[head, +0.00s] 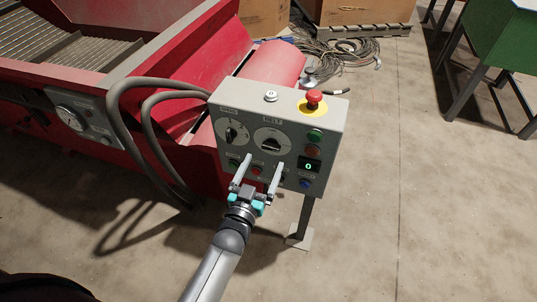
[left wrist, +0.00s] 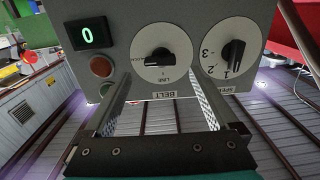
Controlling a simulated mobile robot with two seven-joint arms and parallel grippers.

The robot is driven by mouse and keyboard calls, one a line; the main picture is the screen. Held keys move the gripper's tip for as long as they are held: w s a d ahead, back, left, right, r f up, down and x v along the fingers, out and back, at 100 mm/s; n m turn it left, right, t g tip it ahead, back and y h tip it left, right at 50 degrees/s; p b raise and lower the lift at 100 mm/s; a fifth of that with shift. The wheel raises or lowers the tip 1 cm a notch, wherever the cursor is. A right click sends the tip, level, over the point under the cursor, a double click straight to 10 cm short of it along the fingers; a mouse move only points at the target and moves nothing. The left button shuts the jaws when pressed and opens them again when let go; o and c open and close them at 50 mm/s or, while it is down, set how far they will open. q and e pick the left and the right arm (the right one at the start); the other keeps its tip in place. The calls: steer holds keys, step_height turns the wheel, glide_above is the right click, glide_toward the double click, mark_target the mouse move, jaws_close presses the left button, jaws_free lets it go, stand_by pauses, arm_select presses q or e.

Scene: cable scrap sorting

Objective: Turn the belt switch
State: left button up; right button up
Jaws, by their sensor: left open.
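My left gripper (head: 259,174) is open and empty in front of the panel. In the left wrist view its fingers (left wrist: 163,85) point toward the panel, one on either side of the dial, with the knob between their lines. I cannot tell whether they touch anything. My right gripper is not in view.
The speed dial (head: 232,133) sits beside the belt dial. A red mushroom button (head: 313,97) tops the box; green (head: 315,135), red and blue buttons and a display reading 0 (head: 309,167) are on its front. Thick hoses (head: 117,120) hang left.

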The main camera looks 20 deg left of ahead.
mark_target(270, 149)
arm_select(q)
steer(key=w+b, duration=0.1)
steer(key=w, duration=0.2)
steer(key=shift+w, duration=0.1)
steer(key=shift+w+d+b, duration=0.1)
steer(key=shift+w+b, duration=0.25)
steer(key=shift+w, duration=0.65)
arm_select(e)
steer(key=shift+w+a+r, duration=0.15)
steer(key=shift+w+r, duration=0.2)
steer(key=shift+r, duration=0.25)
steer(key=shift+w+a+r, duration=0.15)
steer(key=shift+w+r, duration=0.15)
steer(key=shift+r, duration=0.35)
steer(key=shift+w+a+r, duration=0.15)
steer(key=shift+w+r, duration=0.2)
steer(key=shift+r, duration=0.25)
arm_select(q)
steer(key=c, duration=1.4)
